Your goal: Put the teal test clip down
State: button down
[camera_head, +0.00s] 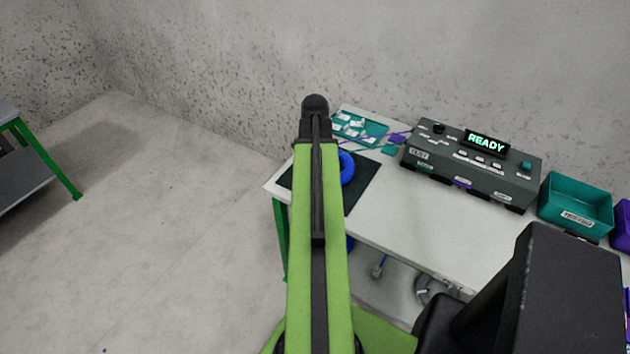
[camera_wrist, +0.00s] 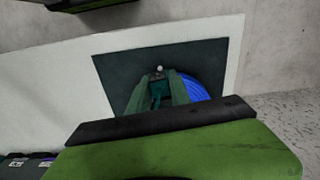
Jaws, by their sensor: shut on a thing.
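In the wrist view my gripper (camera_wrist: 158,80) is shut on the teal test clip (camera_wrist: 156,95), which shows as a small dark teal shape between the fingers. The gripper is over the dark mat (camera_wrist: 112,68); whether the clip touches the mat I cannot tell. The coiled blue cable (camera_wrist: 194,90) lies on the mat just right of the fingers. In the head view the mat (camera_head: 360,188) and part of the blue cable (camera_head: 347,168) show beside my arm, which hides the gripper and the held clip.
A grey tester (camera_head: 470,165) reading READY stands on the white table (camera_head: 425,220). A teal bin (camera_head: 575,205) is to its right, a purple bin (camera_head: 623,222) at the edge. A teal tray (camera_head: 375,140) with white parts lies behind the mat. Bare tabletop lies before the tester.

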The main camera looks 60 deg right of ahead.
jog(key=shift+r+p, duration=0.5)
jog(key=shift+r, duration=0.15)
jog(key=shift+f, duration=0.1)
